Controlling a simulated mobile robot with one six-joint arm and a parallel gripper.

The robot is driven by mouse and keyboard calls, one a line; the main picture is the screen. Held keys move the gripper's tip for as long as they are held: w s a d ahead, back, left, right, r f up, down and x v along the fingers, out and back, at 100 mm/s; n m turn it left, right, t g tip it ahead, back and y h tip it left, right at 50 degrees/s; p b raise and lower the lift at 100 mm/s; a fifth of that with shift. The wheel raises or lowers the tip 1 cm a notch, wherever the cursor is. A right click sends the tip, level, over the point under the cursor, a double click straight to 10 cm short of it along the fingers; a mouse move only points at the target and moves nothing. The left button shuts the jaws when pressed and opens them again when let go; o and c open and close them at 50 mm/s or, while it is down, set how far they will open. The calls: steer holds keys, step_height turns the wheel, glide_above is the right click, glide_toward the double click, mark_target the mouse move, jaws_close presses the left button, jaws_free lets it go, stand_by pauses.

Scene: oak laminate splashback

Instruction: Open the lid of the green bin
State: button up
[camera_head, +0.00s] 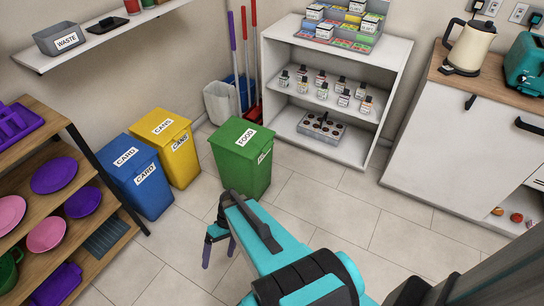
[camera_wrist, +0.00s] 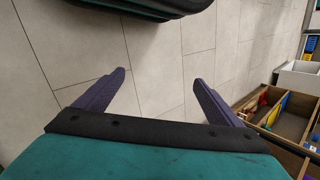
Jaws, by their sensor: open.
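The green bin (camera_head: 241,165) stands on the tiled floor in the middle of the head view. Its lid (camera_head: 242,138) is shut and bears a label reading FOOD, with a second label on the front. My gripper (camera_head: 219,254) is in front of the bin, low and apart from it, with its two dark purple fingers pointing down. In the wrist view my gripper (camera_wrist: 158,88) is open, with only bare floor tiles between the fingers. The green bin is not clearly seen in the wrist view.
A yellow bin (camera_head: 175,153) and a blue bin (camera_head: 139,185) stand left of the green one. A wooden rack (camera_head: 72,130) with plates is at left. White shelves (camera_head: 339,65) and a white cabinet (camera_head: 452,137) stand behind and right. The floor (camera_head: 330,195) between is clear.

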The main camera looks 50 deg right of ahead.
steer(key=w+d+f+t+y+b, duration=0.3)
steer(key=w+d+t+b, duration=0.3)
steer(key=w+d+b, duration=0.45)
steer(key=w+d+n+t+b, duration=0.1)
steer(key=w+d+t+b, duration=0.15)
steer(key=d, duration=0.55)
steer(key=w+d+t+b, duration=0.2)
steer(key=w+d+b, duration=0.1)
steer(key=d, duration=0.4)
steer(key=s+d+r+t+h+b, duration=0.1)
steer(key=s+d+r+t+b, duration=0.1)
steer(key=d, duration=0.8)
steer(key=s+d+r+n+t+h+b, duration=0.1)
steer(key=s+d+r+t+h+b, duration=0.1)
steer(key=d, duration=0.8)
steer(key=s+d+r+n+t+h+b, duration=0.1)
steer(key=s+d+r+t+b, duration=0.2)
steer(key=d+b, duration=0.4)
steer(key=d+r+t, duration=0.1)
steer(key=d+t, duration=0.1)
steer(key=d, duration=0.1)
steer(key=shift+s+h, duration=0.4)
steer(key=shift+w, duration=0.15)
steer(key=b+x, duration=0.3)
steer(key=x, duration=1)
steer(key=shift+w+b, duration=0.25)
steer(key=shift+b, duration=0.1)
